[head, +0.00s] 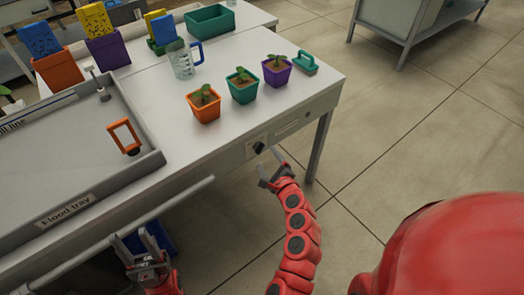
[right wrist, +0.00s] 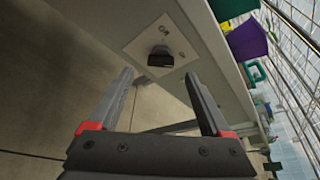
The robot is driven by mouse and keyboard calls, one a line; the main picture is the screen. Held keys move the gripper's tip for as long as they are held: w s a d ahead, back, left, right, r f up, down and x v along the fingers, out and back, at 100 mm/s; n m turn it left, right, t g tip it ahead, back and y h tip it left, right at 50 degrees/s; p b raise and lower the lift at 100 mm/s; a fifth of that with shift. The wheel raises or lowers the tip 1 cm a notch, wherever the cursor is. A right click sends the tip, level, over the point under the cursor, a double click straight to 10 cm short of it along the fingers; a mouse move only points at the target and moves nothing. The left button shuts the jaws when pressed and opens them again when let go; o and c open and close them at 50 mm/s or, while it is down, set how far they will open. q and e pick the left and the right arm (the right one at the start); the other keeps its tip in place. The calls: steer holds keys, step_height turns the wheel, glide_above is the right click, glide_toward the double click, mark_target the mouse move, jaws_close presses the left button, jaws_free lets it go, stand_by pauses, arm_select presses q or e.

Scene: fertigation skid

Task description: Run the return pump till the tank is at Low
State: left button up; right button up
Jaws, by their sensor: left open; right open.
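A black knob (head: 259,148) sits on a pale plate on the front side of the white bench. It also shows in the right wrist view (right wrist: 160,57), with small lettering around it that I cannot read surely. My right gripper (head: 270,165) is open and empty just in front of the knob, which appears between and beyond the fingertips (right wrist: 159,76) in the wrist view, apparently untouched. My left gripper (head: 135,245) is open and empty by the bench's front rail, below the grey flood tray (head: 150,165). No tank with a Low mark can be made out.
On the bench (head: 225,140) stand orange (head: 204,110), teal (head: 242,90) and purple (head: 276,75) plant pots, and a clear jug (head: 183,62). An orange frame (head: 124,136) stands in the tray. A rail (head: 150,215) runs along the front.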

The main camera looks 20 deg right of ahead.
mark_target(261, 150)
steer(key=x, duration=0.5)
steer(key=shift+w, duration=0.35)
